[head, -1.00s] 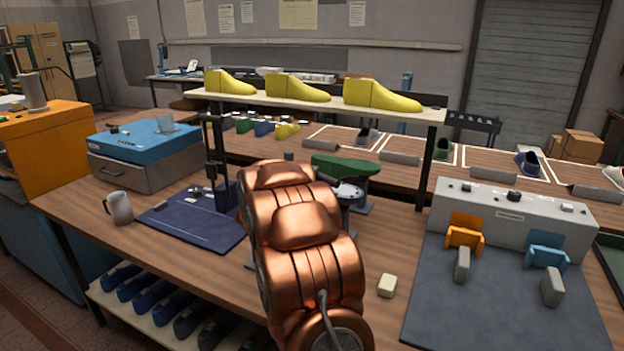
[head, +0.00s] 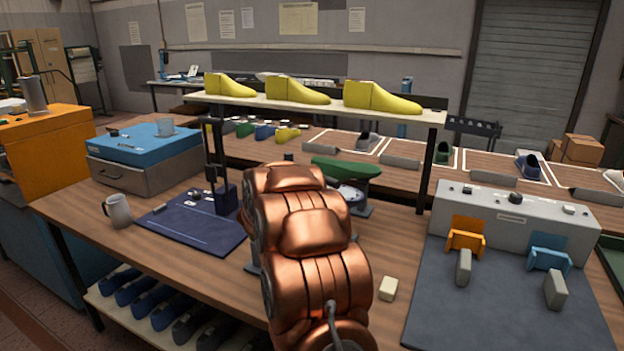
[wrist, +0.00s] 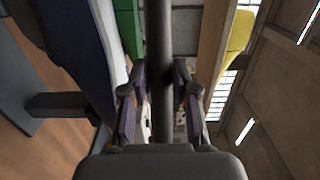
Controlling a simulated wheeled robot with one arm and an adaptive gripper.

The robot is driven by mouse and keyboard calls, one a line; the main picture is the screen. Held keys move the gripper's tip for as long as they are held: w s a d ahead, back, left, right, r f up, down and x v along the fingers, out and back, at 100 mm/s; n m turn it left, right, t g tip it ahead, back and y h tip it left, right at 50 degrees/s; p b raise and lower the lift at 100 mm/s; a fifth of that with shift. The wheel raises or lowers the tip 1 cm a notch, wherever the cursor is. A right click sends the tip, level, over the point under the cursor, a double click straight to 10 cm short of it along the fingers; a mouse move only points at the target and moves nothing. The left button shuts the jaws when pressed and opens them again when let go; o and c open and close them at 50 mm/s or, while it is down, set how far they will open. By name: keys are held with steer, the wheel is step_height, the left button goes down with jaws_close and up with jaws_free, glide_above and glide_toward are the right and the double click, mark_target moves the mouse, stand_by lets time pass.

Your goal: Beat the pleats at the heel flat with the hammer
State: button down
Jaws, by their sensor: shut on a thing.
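My gripper (wrist: 160,98) is in the wrist view, its fingers shut on a dark rod that looks like the hammer handle (wrist: 158,50). The hammer head is not in sight. In the head view my copper arm hides the gripper and the hammer. A dark green, sole-shaped piece (head: 346,169) stands on a support just behind my arm, partly covered by it. In the wrist view a large navy shape with a pale edge (wrist: 85,55) is close on the left, apart from the rod, with a green piece (wrist: 127,28) beyond it. I cannot make out the heel pleats.
A blue-topped box (head: 146,143), a mug (head: 118,210) and a navy base with a post (head: 195,222) stand left on the bench. A pale block (head: 388,289) lies right of my arm, beside a grey mat (head: 490,315). Yellow lasts (head: 380,97) line the raised shelf behind.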

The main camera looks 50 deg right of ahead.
steer(key=shift+r+p, duration=0.6)
steer(key=shift+r, duration=1.5)
